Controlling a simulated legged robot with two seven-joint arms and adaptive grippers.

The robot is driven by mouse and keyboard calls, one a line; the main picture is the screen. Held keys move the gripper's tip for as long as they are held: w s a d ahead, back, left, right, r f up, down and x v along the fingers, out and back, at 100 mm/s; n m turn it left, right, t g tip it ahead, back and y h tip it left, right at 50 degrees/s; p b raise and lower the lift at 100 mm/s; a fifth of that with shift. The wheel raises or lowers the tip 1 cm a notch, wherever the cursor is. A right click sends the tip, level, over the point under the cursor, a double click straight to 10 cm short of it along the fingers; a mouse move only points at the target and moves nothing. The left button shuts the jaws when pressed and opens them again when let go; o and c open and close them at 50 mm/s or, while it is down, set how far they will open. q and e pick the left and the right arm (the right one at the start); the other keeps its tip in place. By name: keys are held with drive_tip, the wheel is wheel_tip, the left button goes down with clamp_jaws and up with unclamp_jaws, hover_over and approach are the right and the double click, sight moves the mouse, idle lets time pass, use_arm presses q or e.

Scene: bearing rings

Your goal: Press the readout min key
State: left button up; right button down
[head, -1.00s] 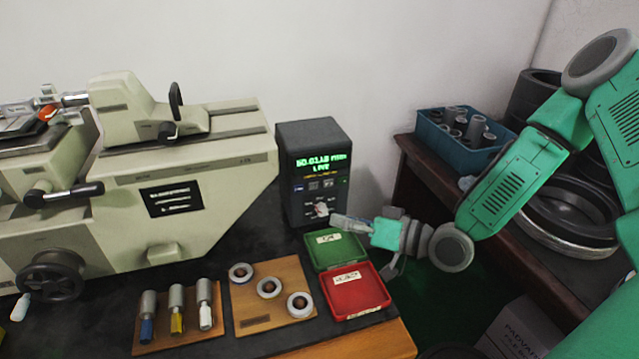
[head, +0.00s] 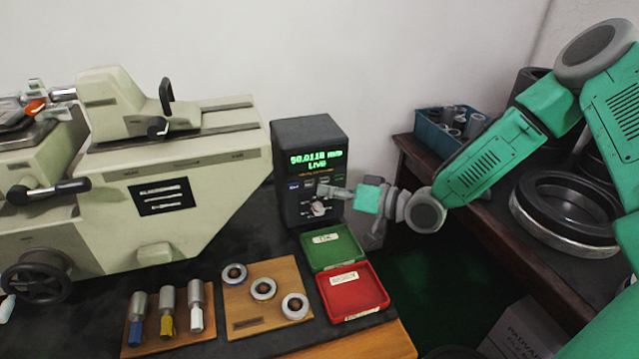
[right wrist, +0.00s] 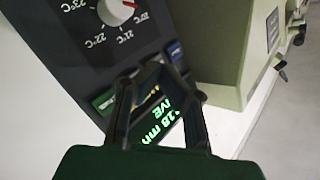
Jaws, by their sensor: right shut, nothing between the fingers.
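The readout (head: 310,145) is a dark box at the back of the bench, with green digits "50.0118 mm" and "LIVE". A row of small keys (head: 293,186) lies below its display, with a dial (head: 318,208) under them. My right gripper (head: 326,190) is shut and empty, its tips at the right part of the key row. The right wrist view shows the shut tips (right wrist: 157,66) over the readout face, with the display (right wrist: 172,122) between the fingers. The gripper hides some keys; I cannot tell the min key or any contact. My left gripper is out of view.
A large cream measuring machine (head: 190,200) stands left of the readout. Green (head: 332,246) and red (head: 355,290) trays lie in front, beside a wooden board with rings (head: 245,305) and several handled plugs (head: 166,310). A side table with large rings (head: 565,215) is at right.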

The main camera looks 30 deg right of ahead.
drive_tip(key=shift+d+f, duration=0.25)
drive_tip(key=shift+d, duration=0.6)
drive_tip(key=shift+d+f, duration=0.1)
drive_tip(key=shift+d, duration=0.15)
drive_tip(key=shift+a+r, duration=0.2)
drive_tip(key=shift+a, duration=0.45)
drive_tip(key=shift+a+r, duration=0.1)
drive_tip(key=shift+a, duration=0.45)
drive_tip(key=shift+d+f, duration=0.25)
drive_tip(key=shift+d, duration=0.8)
drive_tip(key=shift+w+a+r, duration=0.1)
drive_tip(key=shift+a+r, duration=0.15)
drive_tip(key=shift+a, duration=0.55)
drive_tip(key=shift+w+a+r, duration=0.2)
drive_tip(key=shift+w+a, duration=0.05)
drive_tip(key=shift+a, duration=0.3)
drive_tip(key=shift+d+f, duration=0.15)
drive_tip(key=shift+d, duration=0.55)
drive_tip(key=shift+w+a, duration=0.2)
drive_tip(key=shift+a, duration=0.25)
drive_tip(key=shift+w+a, duration=0.1)
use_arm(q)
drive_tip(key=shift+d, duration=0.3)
